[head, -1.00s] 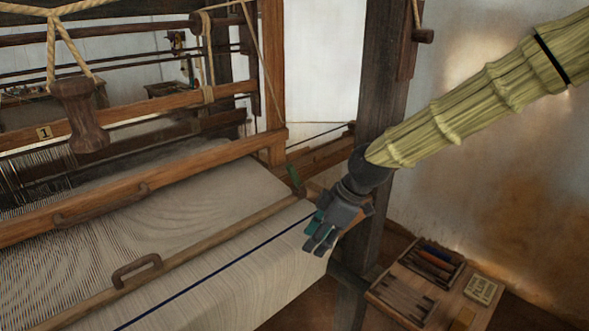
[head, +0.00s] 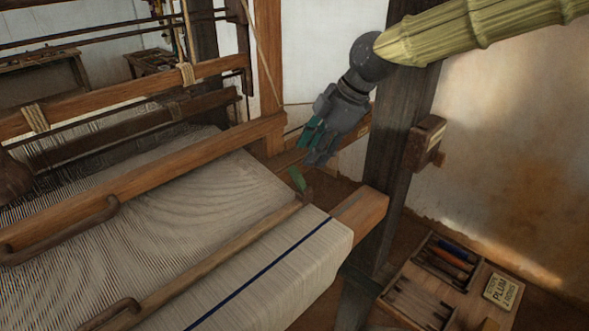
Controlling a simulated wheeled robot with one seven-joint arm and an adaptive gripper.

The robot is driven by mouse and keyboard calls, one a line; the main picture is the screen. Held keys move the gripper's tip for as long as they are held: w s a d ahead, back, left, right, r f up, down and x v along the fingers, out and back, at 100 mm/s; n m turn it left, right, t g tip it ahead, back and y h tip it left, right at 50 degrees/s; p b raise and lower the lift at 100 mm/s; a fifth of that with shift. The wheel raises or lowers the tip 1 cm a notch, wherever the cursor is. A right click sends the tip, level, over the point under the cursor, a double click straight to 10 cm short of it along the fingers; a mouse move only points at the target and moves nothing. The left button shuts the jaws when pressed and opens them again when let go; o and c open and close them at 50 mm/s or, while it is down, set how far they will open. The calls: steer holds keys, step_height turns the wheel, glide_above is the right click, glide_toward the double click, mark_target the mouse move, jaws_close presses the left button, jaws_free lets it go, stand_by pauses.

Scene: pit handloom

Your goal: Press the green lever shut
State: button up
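The green lever (head: 297,179) stands up, tilted, at the right end of the thin wooden bar (head: 215,257) that lies across the cloth. It looks raised from the bar, not flat along it. My gripper (head: 313,153) hangs just above and slightly right of the lever in the head view, pointing down and left. A small gap shows between the fingertips and the lever, but the depth between them is hard to judge. The fingers show green pads and are seen at an angle, so their opening is unclear. Nothing shows held in them.
A dark upright post (head: 397,150) stands right of my gripper, with a small wooden box (head: 427,142) on it. A thick wooden beam (head: 150,180) crosses left of the lever. A tool tray (head: 440,262) and a card reading PLUM (head: 503,290) lie lower right.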

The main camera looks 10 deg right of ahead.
mark_target(296, 175)
steer(key=p+x, duration=0.2)
steer(key=x, duration=0.7)
steer(key=shift+w+f, duration=0.1)
steer(key=shift+w, duration=0.1)
jaws_close()
